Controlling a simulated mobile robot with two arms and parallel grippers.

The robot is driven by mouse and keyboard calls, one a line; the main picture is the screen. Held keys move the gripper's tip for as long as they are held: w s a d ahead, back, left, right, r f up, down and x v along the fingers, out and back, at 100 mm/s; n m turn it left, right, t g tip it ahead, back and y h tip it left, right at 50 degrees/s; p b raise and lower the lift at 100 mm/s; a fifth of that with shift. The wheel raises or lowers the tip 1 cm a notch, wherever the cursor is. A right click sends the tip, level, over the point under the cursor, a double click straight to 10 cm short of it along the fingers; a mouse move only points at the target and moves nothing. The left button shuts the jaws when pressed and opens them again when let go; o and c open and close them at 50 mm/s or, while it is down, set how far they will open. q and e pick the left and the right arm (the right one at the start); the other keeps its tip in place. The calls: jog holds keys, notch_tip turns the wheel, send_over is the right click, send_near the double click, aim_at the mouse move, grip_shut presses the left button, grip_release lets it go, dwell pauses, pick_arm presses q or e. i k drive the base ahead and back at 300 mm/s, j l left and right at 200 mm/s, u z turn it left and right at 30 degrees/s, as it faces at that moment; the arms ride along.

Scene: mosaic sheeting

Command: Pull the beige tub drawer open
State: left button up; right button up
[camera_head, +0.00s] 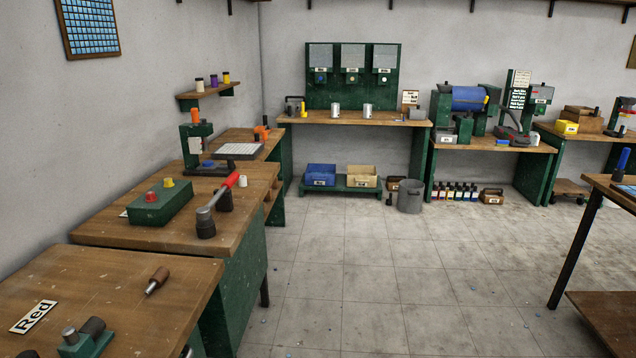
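A beige tub (362,179) with a small label on its front sits on the right side of a low green rack (341,190) near the floor, under the back bench. I take it to be the beige tub drawer; it is small and far off, and I cannot tell how far out it stands. A blue tub (320,176) sits on the left of the same rack. Neither of my grippers shows in the head view.
The back bench (350,120) overhangs the rack. A grey bucket (410,197) stands right of it, near dark bottles (455,192). Wooden benches (130,272) line the left, and a table (611,192) stands at right. The tiled floor (370,270) between is mostly clear.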

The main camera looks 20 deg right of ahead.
aim_at(361, 177)
jog(key=i+l+z, duration=0.25)
jog(key=i+l, duration=0.15)
jog(key=i+l+z, duration=0.2)
jog(key=i, duration=0.3)
jog(key=i+l+z, duration=0.25)
jog(key=i, duration=0.25)
jog(key=i+l+z, duration=0.2)
jog(key=i, duration=2.55)
jog(key=i+l+u, duration=0.2)
jog(key=i, duration=2.1)
jog(key=j, duration=0.1)
